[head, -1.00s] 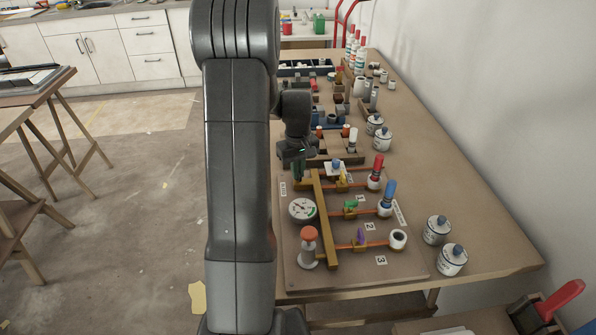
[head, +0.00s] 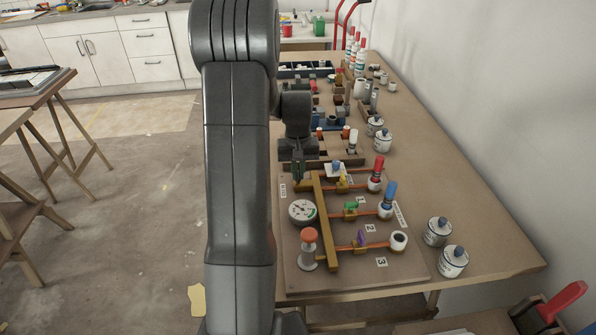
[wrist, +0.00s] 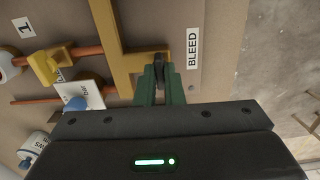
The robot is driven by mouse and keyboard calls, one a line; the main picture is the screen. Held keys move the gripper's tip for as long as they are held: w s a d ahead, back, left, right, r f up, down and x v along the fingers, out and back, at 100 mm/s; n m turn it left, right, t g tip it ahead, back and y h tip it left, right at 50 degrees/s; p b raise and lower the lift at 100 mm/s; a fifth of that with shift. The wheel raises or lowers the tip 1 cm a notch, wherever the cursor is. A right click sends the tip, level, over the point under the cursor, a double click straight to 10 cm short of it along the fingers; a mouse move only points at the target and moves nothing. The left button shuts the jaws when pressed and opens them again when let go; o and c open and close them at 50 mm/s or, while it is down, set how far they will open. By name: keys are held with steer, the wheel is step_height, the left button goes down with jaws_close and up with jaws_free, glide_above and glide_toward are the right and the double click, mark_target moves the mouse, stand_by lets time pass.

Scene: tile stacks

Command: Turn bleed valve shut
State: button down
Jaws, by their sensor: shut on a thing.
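The brass manifold (head: 325,230) stands on the valve board, and its far end shows in the wrist view (wrist: 127,60). The BLEED label (wrist: 193,48) lies beside that end. My gripper (wrist: 159,85) is at the manifold's far end, its green fingers shut on a small dark piece, the bleed valve handle (wrist: 159,68). The fingers hide most of the handle, so its angle is hard to tell. In the head view my gripper (head: 298,172) points down at the board's far left corner.
A round gauge (head: 302,211) and a red-topped knob (head: 309,236) stand near the manifold. Yellow, green and purple valves (head: 361,238) sit on copper pipes to the right. A small white card (wrist: 85,92) with a blue knob is close to my fingers.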

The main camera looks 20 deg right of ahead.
mark_target(298, 174)
steer(key=c, duration=1.5)
jaws_free()
steer(key=shift+c, duration=0.2)
steer(key=shift+r, duration=0.1)
step_height(298, 174, up, 14)
steer(key=shift+f, duration=0.25)
step_height(298, 174, down, 14)
steer(key=shift+r, duration=0.15)
